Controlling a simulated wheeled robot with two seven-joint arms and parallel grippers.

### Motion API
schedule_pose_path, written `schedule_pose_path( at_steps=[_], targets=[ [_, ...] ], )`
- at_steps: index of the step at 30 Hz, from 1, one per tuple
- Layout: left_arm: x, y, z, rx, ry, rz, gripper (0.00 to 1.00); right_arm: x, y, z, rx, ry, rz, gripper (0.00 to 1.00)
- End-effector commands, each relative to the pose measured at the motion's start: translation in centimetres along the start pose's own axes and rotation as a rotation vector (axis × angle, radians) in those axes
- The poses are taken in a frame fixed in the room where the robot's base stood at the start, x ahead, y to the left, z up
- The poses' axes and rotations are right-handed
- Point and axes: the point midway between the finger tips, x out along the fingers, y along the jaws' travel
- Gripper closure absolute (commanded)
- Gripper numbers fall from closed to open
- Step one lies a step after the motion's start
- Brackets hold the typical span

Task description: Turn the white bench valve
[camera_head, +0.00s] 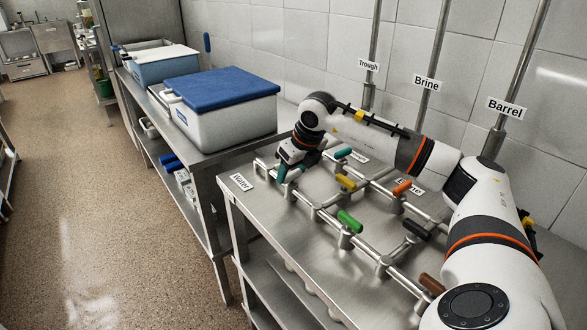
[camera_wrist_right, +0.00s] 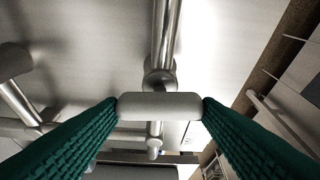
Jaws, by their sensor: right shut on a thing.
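The white bench valve's handle (camera_wrist_right: 160,106) lies crosswise between the two green fingers in the right wrist view, on a metal pipe fitting. My right gripper (camera_wrist_right: 160,108) is shut on this handle, one finger at each end. In the head view my right gripper (camera_head: 283,175) reaches down at the far left end of the pipework on the steel bench (camera_head: 290,255). There the gripper and wrist hide the white handle. My left gripper is not in view.
Other valve handles stand on the pipes: teal (camera_head: 343,154), yellow (camera_head: 346,182), green (camera_head: 350,222), orange (camera_head: 402,188), black (camera_head: 417,229) and brown (camera_head: 432,284). A white box with a blue lid (camera_head: 225,88) stands on the neighbouring table. The floor (camera_head: 110,220) at left is clear.

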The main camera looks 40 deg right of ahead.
Motion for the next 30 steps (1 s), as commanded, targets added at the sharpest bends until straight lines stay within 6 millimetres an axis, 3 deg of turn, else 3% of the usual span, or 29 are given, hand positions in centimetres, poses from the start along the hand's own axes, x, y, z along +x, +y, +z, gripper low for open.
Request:
schedule_pose_path(
  at_steps=[23,24,27,30],
  targets=[
    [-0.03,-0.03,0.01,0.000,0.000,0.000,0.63,-0.03,-0.03,-0.03,0.096,0.000,0.039,0.65],
    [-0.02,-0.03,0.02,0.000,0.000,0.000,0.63,-0.03,-0.03,-0.03,0.096,0.000,0.039,0.37],
    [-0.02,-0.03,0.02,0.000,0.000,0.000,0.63,-0.02,-0.04,-0.03,0.095,0.000,0.039,0.21],
    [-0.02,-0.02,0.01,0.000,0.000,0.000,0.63,-0.02,-0.04,-0.02,0.094,0.000,0.038,0.20]
  ],
)
